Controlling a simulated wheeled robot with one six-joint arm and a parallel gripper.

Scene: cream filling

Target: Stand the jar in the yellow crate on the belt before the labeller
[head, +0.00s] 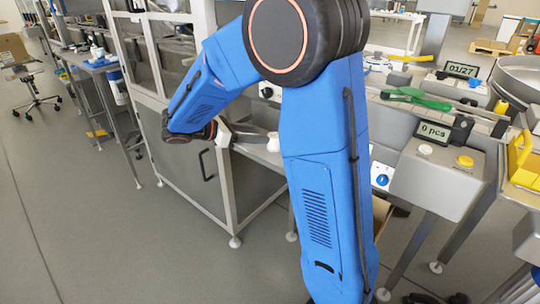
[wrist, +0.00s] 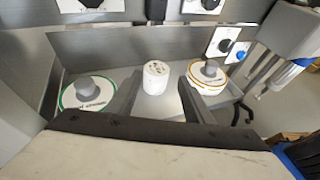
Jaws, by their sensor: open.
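My gripper (wrist: 157,104) is open, its two dark fingers spread. It also shows in the head view (head: 250,135), at the end of the blue arm beside the grey-framed machine. A white round piece with dark marks on top (wrist: 155,78) stands upright between and just beyond the fingers, on a metal surface. A small white thing shows near the fingertips in the head view (head: 273,142). I cannot tell whether this is the jar. A yellow crate-like box (head: 519,160) is at the right edge of the head view, its contents unclear. I cannot make out the belt for certain.
A green-rimmed disc with a grey knob (wrist: 90,91) is left of the fingers; an orange-rimmed one (wrist: 208,76) is right. A metal wall stands behind them. A bench with a green tool (head: 415,97) and a "0 pcs" display (head: 434,130) is at right.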

